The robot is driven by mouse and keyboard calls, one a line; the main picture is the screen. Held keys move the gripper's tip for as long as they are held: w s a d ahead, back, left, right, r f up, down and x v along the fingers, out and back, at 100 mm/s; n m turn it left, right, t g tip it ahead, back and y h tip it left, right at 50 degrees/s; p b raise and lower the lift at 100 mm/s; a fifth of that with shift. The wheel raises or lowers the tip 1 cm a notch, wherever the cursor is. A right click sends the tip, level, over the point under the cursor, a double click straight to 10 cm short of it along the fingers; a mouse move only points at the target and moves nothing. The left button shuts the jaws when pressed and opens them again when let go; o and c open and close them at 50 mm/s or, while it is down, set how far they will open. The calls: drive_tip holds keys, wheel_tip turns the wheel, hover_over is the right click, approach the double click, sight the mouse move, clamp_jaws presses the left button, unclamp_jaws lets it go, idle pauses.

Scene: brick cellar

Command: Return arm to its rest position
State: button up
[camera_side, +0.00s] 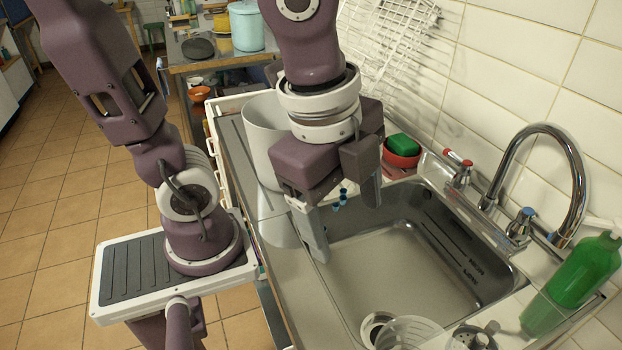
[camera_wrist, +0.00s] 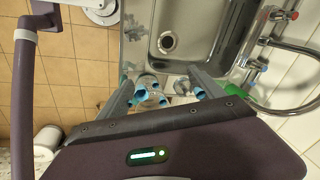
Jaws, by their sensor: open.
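My gripper (camera_side: 346,226) hangs over the left rim of the metal sink (camera_side: 400,275) in the side view, fingers apart and pointing down. In the wrist view my gripper (camera_wrist: 160,80) also shows two separate fingers, one on each side of the picture's middle. Small blue-tipped objects (camera_side: 340,198) show near the fingers in the side view. In the wrist view, clear and blue objects (camera_wrist: 150,92) show between the fingers. I cannot tell how far they are from the fingers, but nothing is visibly clamped.
A tall curved faucet (camera_side: 570,150) and a green bottle (camera_side: 588,268) stand at the right. A white container (camera_side: 262,140) stands close behind my gripper. A red bowl (camera_side: 402,158) with a green sponge (camera_side: 403,144) sits at the back. The tiled floor at the left is open.

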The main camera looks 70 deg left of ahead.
drive_tip(key=s+a+r+n+t, duration=0.2)
drive_tip(key=a+n+t, duration=0.1)
drive_tip(key=a+n, duration=0.8)
drive_tip(key=shift+s+n, duration=0.2)
drive_tip(key=shift+n, duration=1)
